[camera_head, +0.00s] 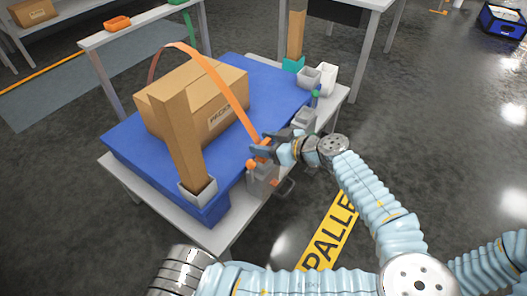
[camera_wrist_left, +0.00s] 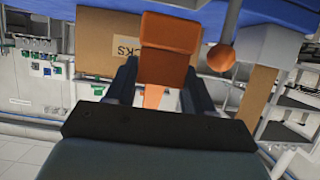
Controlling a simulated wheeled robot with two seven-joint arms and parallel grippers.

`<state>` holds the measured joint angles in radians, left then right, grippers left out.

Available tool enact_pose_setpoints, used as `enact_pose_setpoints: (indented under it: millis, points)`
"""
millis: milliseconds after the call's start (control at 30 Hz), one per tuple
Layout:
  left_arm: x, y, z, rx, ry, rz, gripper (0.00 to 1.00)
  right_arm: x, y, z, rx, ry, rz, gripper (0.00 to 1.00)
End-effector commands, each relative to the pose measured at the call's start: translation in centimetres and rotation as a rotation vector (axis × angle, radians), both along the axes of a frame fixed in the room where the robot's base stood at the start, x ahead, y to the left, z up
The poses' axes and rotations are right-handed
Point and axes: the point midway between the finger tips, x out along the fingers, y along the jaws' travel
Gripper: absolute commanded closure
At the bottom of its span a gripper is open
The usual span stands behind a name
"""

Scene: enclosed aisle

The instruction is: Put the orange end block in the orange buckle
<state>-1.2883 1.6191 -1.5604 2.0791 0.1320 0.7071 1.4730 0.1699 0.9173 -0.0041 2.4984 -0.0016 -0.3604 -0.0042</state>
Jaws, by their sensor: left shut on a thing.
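The orange end block (camera_wrist_left: 168,45) shows large in the left wrist view, between the fingers of my left gripper (camera_wrist_left: 160,80). In the head view my left gripper (camera_head: 266,145) is shut on the block (camera_head: 262,153) at the near end of an orange strap (camera_head: 222,85). The strap arcs over a cardboard box. Just below the gripper is a grey buckle body (camera_head: 262,182) with orange parts and an orange ball (camera_head: 250,163). The ball also shows beside the block in the wrist view (camera_wrist_left: 222,57). Whether block and buckle touch is unclear. My right gripper is out of view.
The cardboard box (camera_head: 215,108) stands on a blue top (camera_head: 235,160) over a grey table. A cardboard post (camera_head: 180,140) stands in front in a grey holder (camera_head: 198,190). White and grey cups (camera_head: 326,78) are at the right corner.

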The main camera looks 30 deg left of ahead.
Motion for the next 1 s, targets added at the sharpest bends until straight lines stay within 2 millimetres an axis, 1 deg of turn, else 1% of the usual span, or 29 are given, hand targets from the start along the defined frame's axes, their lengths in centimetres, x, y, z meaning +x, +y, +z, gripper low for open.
enact_pose_setpoints:
  millis: [133, 300, 500, 533, 600, 867, 1000]
  points:
    - [0.5, 0.8, -1.2, 0.000, 0.001, 0.002, 0.78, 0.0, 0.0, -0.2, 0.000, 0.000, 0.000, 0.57]
    - [0.5, 0.8, -3.9, 0.001, 0.002, 0.000, 0.78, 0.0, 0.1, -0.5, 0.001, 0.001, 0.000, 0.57]
    - [0.5, 0.7, -4.1, -0.001, -0.001, 0.000, 0.78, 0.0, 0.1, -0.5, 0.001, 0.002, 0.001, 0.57]
    - [0.5, 0.7, -4.1, -0.001, 0.000, 0.000, 0.44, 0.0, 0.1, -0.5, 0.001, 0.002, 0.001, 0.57]
    - [0.5, 0.7, -4.1, -0.001, 0.000, 0.000, 0.37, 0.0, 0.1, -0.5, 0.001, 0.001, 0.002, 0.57]
    - [0.5, 0.7, -4.0, -0.001, 0.000, 0.000, 0.37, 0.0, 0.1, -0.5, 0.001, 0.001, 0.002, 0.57]
    - [0.7, 0.9, -3.6, -0.001, 0.000, 0.000, 0.37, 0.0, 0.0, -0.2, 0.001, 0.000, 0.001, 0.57]
